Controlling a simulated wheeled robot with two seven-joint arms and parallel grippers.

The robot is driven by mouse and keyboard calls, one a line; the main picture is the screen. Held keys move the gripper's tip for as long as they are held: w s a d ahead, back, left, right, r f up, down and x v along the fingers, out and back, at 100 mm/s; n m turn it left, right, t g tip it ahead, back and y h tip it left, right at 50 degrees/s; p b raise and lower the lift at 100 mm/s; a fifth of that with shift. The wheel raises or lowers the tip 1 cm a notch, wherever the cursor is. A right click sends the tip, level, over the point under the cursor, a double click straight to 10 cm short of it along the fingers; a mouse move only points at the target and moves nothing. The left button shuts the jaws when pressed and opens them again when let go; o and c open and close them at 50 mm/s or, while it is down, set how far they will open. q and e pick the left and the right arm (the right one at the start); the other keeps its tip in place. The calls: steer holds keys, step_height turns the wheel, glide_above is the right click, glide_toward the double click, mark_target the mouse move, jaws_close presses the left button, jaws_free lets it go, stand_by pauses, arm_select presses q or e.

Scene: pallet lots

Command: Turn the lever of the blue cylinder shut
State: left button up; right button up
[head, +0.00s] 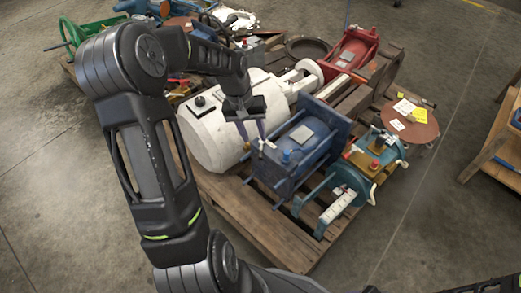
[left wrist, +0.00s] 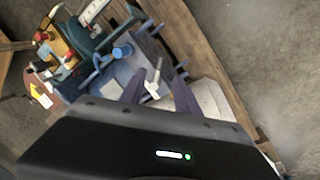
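The blue cylinder (head: 305,145) lies on the wooden pallet right of my left gripper in the head view. Its blue body (left wrist: 125,72) also shows in the left wrist view, with a round blue knob on top. A pale lever (left wrist: 153,80) stands at its near end in the left wrist view; in the head view it is small and partly behind the fingertips. My left gripper (head: 254,136) points down at that end. Its two purple-grey fingers are open, one on each side of the lever in the left wrist view, with gaps visible. Contact cannot be told. My right gripper is not in view.
A large white cylinder (head: 209,139) lies left of the blue one. A teal frame (head: 333,196) and a brass-coloured valve (head: 374,160) stand close on its right. A red machine (head: 350,50) lies behind. Open concrete floor (head: 440,215) is at the right front.

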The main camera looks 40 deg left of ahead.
mark_target(260, 153)
arm_select(q)
steer(key=shift+f, duration=0.1)
steer(key=b+x, duration=0.2)
steer(key=x, duration=0.5)
steer(key=shift+d+f+b, duration=0.1)
steer(key=shift+f+b, duration=0.2)
steer(key=shift+b, duration=0.1)
jaws_close()
stand_by(1.1)
